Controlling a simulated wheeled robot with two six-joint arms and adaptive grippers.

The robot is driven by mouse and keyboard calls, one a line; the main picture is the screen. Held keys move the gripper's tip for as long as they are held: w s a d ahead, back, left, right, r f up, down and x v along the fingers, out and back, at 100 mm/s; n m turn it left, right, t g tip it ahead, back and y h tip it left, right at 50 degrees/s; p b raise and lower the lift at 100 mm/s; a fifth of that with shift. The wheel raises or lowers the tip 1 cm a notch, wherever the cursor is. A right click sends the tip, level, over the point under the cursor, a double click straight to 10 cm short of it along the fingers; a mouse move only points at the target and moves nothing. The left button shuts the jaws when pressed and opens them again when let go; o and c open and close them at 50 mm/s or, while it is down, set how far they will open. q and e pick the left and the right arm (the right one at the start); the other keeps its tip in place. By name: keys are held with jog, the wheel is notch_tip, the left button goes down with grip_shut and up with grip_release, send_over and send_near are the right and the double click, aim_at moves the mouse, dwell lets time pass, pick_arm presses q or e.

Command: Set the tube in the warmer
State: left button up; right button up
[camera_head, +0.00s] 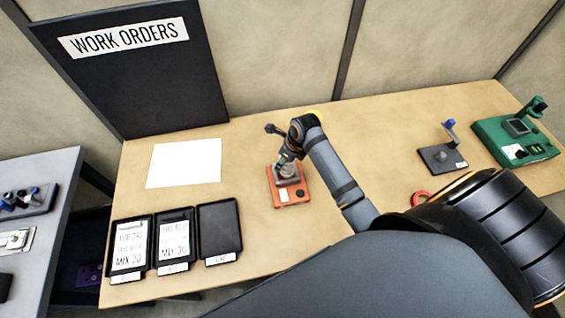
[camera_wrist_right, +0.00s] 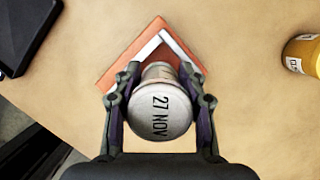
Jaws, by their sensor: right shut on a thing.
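My right gripper (camera_head: 285,166) is above the orange device (camera_head: 292,194) on the wooden table. In the right wrist view my right gripper (camera_wrist_right: 160,105) is shut on the tube (camera_wrist_right: 160,117), whose pale round end reads "27 NOV". The orange device (camera_wrist_right: 125,70) lies behind the tube there, partly hidden by it. I cannot tell whether the tube touches the device. A green device (camera_head: 515,138) with a small screen stands at the far right of the table. No label shows which device is the warmer. My left gripper is not in view.
Three dark trays (camera_head: 220,232), two with printed cards, lie at the front left. A white sheet (camera_head: 184,163) lies behind them. A dark stand with a blue-topped post (camera_head: 442,157) stands right. A yellow container (camera_wrist_right: 303,55) is right of the tube.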

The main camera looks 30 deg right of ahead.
jog(key=shift+w+f+p, duration=0.3)
jog(key=shift+f, duration=0.4)
jog(key=shift+s+p+x, duration=0.2)
jog(key=shift+p+x, duration=0.3)
jog(key=shift+x, duration=0.7)
jog(key=shift+d+f, duration=0.25)
jog(key=shift+f, duration=0.1)
jog(key=o, duration=1)
jog(key=shift+c, duration=0.2)
jog(key=shift+o, duration=1.3)
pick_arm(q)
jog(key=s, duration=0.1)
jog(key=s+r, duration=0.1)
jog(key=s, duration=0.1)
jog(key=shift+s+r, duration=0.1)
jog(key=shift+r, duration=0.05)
pick_arm(e)
jog(key=shift+r, duration=0.1)
jog(key=b+v, duration=0.2)
jog(key=v, duration=0.9)
jog(key=shift+s, duration=0.1)
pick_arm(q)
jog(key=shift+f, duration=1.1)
pick_arm(e)
jog(key=shift+s+r, duration=0.1)
jog(key=shift+r, duration=0.4)
